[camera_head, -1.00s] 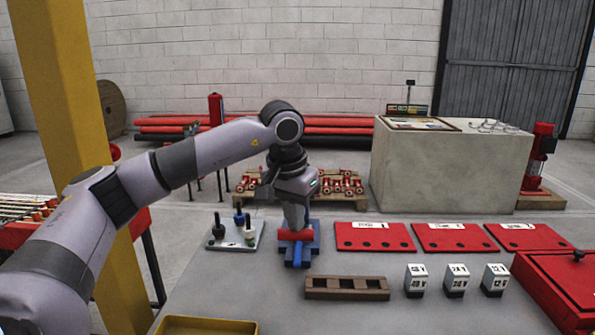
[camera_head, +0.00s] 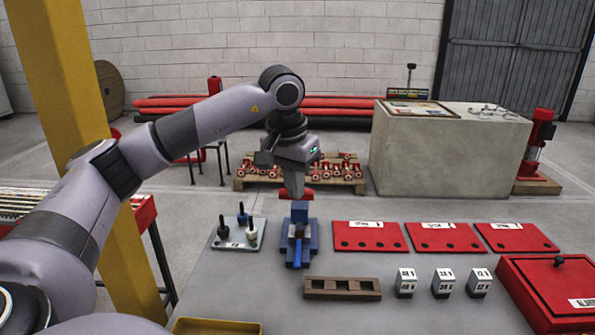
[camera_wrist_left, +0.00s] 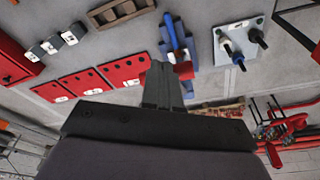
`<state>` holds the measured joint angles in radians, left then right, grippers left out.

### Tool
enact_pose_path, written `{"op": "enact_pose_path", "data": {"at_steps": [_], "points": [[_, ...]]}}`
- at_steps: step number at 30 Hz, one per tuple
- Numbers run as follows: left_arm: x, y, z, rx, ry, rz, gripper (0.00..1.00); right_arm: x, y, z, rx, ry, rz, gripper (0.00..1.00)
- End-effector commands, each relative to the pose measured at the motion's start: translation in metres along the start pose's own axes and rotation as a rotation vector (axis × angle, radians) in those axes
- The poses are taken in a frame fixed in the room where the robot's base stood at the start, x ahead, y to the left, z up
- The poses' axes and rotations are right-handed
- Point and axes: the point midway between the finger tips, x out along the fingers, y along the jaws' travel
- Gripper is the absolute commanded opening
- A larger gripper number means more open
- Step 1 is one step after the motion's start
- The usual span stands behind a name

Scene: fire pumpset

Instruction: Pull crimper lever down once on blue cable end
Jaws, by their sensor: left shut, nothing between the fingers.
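The blue crimper (camera_head: 299,216) stands on the grey table, with a blue cable end (camera_head: 297,252) at its near side. Its red lever grip (camera_head: 309,192) is up, above and behind the blue body. My left gripper (camera_head: 294,190) is at the grip, its fingers pointing down and partly hiding it. In the left wrist view, the closed fingers (camera_wrist_left: 160,84) are beside the red grip (camera_wrist_left: 184,70), with nothing between them; I cannot tell whether they touch it. The blue crimper also shows there (camera_wrist_left: 190,42). My right gripper is not in view.
A pale plate (camera_head: 238,232) with dark and white pegs stands left of the crimper. Red panels (camera_head: 370,237) lie to the right. A brown slotted block (camera_head: 342,288), numbered blocks (camera_head: 405,282) and a red box (camera_head: 550,285) are nearer. A yellow tray (camera_head: 215,327) is front left.

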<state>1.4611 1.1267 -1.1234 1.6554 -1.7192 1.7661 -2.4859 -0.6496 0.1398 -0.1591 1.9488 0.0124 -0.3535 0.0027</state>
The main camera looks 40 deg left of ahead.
Motion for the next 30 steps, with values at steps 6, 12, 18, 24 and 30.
{"op": "enact_pose_path", "data": {"at_steps": [6, 12, 18, 24, 30], "points": [[-0.026, 0.0, -0.005, 0.0, -0.001, 0.0, 0.0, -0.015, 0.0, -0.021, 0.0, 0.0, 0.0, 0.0], [-0.046, 0.0, -0.01, 0.0, 0.001, 0.001, 0.0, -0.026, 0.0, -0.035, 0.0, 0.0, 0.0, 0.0], [-0.063, 0.0, -0.013, -0.001, 0.0, 0.0, 0.0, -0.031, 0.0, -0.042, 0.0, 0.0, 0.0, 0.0], [-0.07, 0.0, -0.014, -0.001, 0.001, 0.001, 0.0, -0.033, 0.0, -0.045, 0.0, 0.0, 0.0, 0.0], [-0.069, 0.0, -0.014, -0.001, 0.001, 0.001, 0.0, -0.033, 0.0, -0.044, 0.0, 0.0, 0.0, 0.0]]}}
